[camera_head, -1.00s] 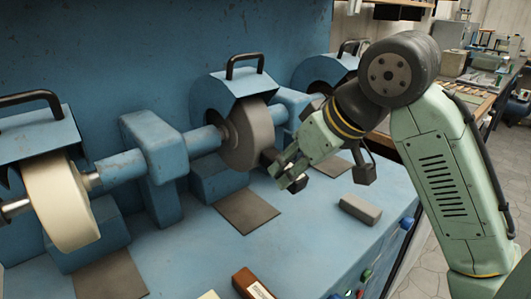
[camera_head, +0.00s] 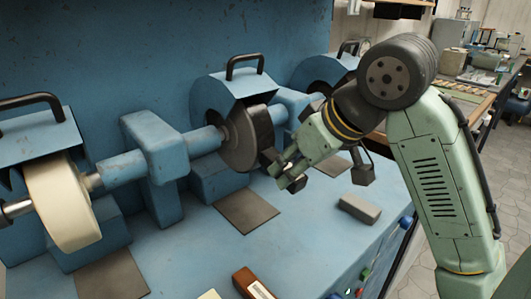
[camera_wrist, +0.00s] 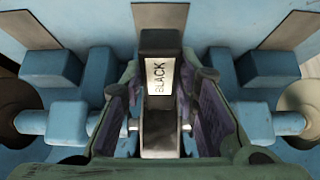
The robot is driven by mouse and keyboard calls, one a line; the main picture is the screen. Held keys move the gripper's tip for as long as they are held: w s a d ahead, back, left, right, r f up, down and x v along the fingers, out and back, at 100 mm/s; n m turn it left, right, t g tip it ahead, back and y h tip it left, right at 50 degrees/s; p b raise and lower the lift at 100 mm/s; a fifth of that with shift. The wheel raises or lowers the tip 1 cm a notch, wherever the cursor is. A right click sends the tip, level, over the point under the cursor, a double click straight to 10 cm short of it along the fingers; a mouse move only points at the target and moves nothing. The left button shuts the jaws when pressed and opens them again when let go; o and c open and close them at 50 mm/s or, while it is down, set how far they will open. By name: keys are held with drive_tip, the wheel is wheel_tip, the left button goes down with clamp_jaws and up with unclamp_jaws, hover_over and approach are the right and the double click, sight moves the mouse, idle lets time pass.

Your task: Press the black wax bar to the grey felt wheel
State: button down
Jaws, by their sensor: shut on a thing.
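The grey felt wheel (camera_head: 236,150) sits on the blue machine's shaft, under a blue hood with a black handle. The front rim of the wheel is dark, while its side face is still grey. My gripper (camera_head: 290,176) is right in front of the wheel, shut on the black wax bar (camera_head: 268,156). The bar's far end reaches to the wheel's front rim and appears to touch it. In the wrist view, the bar (camera_wrist: 159,77) lies between the two fingers, with its white BLACK label showing.
A cream wheel (camera_head: 62,203) is at the left. A grey block (camera_head: 360,208) and a brown labelled bar (camera_head: 250,283) lie on the blue bench. A dark plate (camera_head: 247,210) lies below the grey wheel. Coloured buttons line the bench's front edge.

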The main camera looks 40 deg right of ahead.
drive_tip(key=s+f, duration=0.1)
drive_tip(key=s, duration=0.5)
drive_tip(key=shift+s+d+f+b, duration=0.25)
drive_tip(key=shift+s+f+b, duration=0.05)
drive_tip(key=shift+s+f, duration=0.1)
idle(0.8)
